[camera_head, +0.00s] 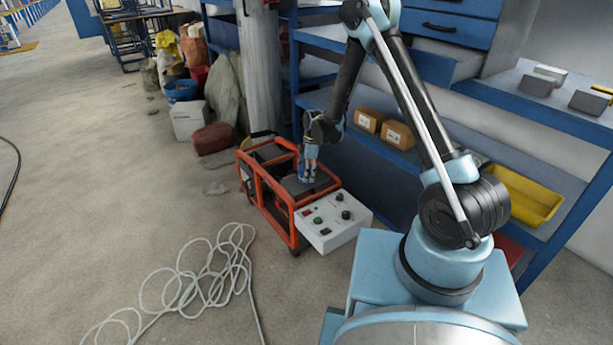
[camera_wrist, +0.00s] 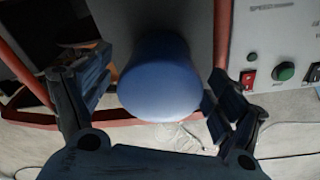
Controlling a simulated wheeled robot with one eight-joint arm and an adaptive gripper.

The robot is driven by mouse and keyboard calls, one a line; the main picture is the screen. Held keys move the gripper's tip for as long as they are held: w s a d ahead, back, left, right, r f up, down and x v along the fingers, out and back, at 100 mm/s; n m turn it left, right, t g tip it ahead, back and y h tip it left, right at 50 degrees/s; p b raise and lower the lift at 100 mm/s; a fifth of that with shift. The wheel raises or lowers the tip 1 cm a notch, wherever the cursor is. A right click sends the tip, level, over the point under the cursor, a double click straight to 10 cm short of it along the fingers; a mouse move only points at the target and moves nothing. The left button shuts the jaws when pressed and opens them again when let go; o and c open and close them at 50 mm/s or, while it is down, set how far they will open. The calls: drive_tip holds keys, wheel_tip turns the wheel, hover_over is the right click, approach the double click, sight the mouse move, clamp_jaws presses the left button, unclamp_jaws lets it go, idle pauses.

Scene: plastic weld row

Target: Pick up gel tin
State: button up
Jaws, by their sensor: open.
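The gel tin shows in the wrist view as a smooth blue rounded tin (camera_wrist: 160,85), between the two open fingers of my gripper (camera_wrist: 158,100). Its top faces the camera. A gap shows on the left side of the tin; the right finger looks close to it, and I cannot tell whether they touch. In the head view my gripper (camera_head: 308,172) points down over the orange-framed machine (camera_head: 262,187). The tin (camera_head: 306,176) is mostly hidden there by the fingers, with a little blue showing at the machine's top.
A white control box (camera_head: 335,228) with buttons and knobs is fixed at the machine's front right. Blue shelving (camera_head: 380,150) with boxes and a yellow bin (camera_head: 522,195) stands to the right. A coiled pale cable (camera_head: 205,285) lies on the floor. The floor at left is mostly clear.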

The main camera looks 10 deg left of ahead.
drive_tip(key=c, duration=1.4)
